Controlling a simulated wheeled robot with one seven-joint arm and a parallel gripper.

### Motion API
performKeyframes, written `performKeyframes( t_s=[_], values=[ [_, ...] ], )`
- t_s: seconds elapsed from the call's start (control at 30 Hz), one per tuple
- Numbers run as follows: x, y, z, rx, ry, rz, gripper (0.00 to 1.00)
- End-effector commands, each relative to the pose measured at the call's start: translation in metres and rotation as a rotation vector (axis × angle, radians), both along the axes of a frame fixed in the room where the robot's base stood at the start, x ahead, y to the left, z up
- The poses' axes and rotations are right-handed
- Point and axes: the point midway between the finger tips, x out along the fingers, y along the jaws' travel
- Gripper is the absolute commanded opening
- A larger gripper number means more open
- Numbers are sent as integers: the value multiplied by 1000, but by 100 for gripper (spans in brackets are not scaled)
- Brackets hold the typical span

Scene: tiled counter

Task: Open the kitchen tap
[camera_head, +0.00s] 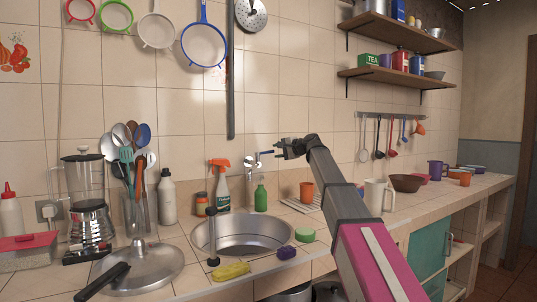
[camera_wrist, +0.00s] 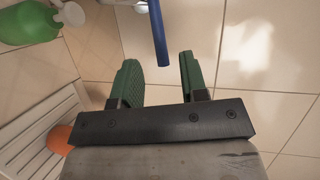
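The kitchen tap (camera_head: 251,161) is a pale metal fitting on the tiled wall above the round sink. Its blue lever (camera_head: 267,153) points right, toward my gripper (camera_head: 280,149). In the wrist view the blue lever (camera_wrist: 158,35) comes down from the top edge, and its free end shows between the green fingertips. My gripper (camera_wrist: 158,62) is open, with a clear gap between the fingers and nothing held. I cannot tell whether the lever lies at the fingers' depth. Most of the tap body is out of the wrist view. No water shows.
A green soap bottle (camera_head: 261,195) and an orange-topped spray bottle (camera_head: 220,185) stand behind the sink (camera_head: 243,248). A white rack (camera_wrist: 38,130) and an orange cup (camera_head: 307,192) sit to the right, below my arm. The wall behind is close.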

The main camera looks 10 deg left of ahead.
Motion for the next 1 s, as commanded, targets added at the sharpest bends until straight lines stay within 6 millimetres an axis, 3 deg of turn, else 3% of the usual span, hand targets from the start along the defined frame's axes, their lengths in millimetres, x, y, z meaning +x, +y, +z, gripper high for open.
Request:
performKeyframes(
  t_s=[0.1,0.3,0.77,0.9,1.0],
  values=[
    [13,20,-4,0,0,1,40],
    [26,41,-10,-1,1,0,40],
    [31,49,-13,0,1,-1,40],
    [31,49,-13,0,1,-1,0],
    [31,49,-13,0,1,-1,0]
  ],
)
